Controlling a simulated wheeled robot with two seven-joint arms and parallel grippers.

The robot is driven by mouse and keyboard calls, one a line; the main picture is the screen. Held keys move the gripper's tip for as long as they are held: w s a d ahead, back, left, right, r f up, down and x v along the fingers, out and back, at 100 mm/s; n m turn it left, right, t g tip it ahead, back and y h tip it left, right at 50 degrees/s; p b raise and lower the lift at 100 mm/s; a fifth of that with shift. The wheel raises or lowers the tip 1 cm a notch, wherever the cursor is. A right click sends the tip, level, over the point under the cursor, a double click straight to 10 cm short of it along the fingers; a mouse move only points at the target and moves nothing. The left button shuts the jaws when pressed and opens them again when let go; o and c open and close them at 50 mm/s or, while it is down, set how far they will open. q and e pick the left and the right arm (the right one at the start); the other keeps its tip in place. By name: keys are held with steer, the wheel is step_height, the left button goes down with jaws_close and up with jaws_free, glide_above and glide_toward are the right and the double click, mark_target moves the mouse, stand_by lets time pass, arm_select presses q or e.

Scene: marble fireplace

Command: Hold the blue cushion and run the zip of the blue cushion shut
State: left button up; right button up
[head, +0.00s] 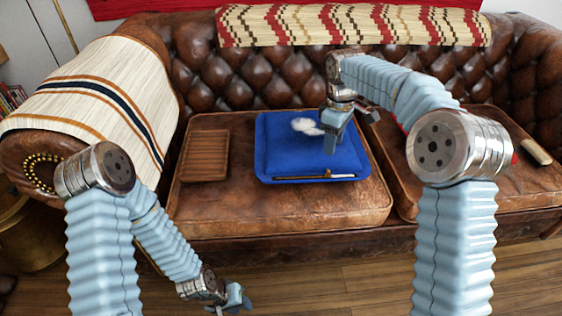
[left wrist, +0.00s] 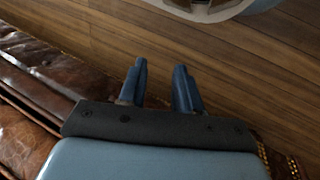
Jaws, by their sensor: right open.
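The blue cushion (head: 281,152) lies flat on the brown leather seat, in the middle of the head view. A dark strip with a pale part, seemingly the zip (head: 315,177), runs along its front edge; I cannot make out the slider. White fluffy patches (head: 304,125) show on the cushion's top. My right gripper (head: 331,148) is open and points down over the cushion's right half; I cannot tell whether it touches. My left gripper (head: 236,304) is low in front of the sofa, away from the cushion. In the left wrist view its fingers (left wrist: 160,67) are apart and empty above the floor.
A brown slatted wooden tray (head: 205,156) lies left of the cushion. A striped cloth (head: 100,95) covers the left armrest, and a patterned throw (head: 350,24) the backrest. A pale, dark-edged object (head: 536,152) lies on the right seat. The seat in front of the cushion is clear.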

arm_select(q)
steer(key=shift+o, duration=0.3)
steer(key=w+d+r+n+t+h, duration=0.1)
steer(key=w+r+t+h, duration=0.1)
steer(key=w+r+t, duration=0.2)
steer(key=w+r, duration=0.3)
steer(key=w, duration=0.3)
steer(key=shift+d, duration=0.25)
steer(key=n+t+h, duration=0.1)
steer(key=t+h, duration=0.4)
glide_toward(266, 183)
steer(key=s+d+f, duration=0.2)
steer(key=s+f, duration=0.2)
steer(key=s, duration=0.1)
steer(key=w+n+t, duration=0.1)
steer(key=w+a+r+n+t, duration=0.1)
steer(key=n, duration=0.1)
steer(key=w+a+n+t+h, duration=0.1)
steer(key=n, duration=0.1)
steer(key=shift+a+r, duration=0.15)
steer(key=shift+n, duration=0.3)
steer(key=x, duration=1.3)
steer(key=shift+w+r, duration=0.2)
steer(key=shift+w, duration=0.15)
jaws_close()
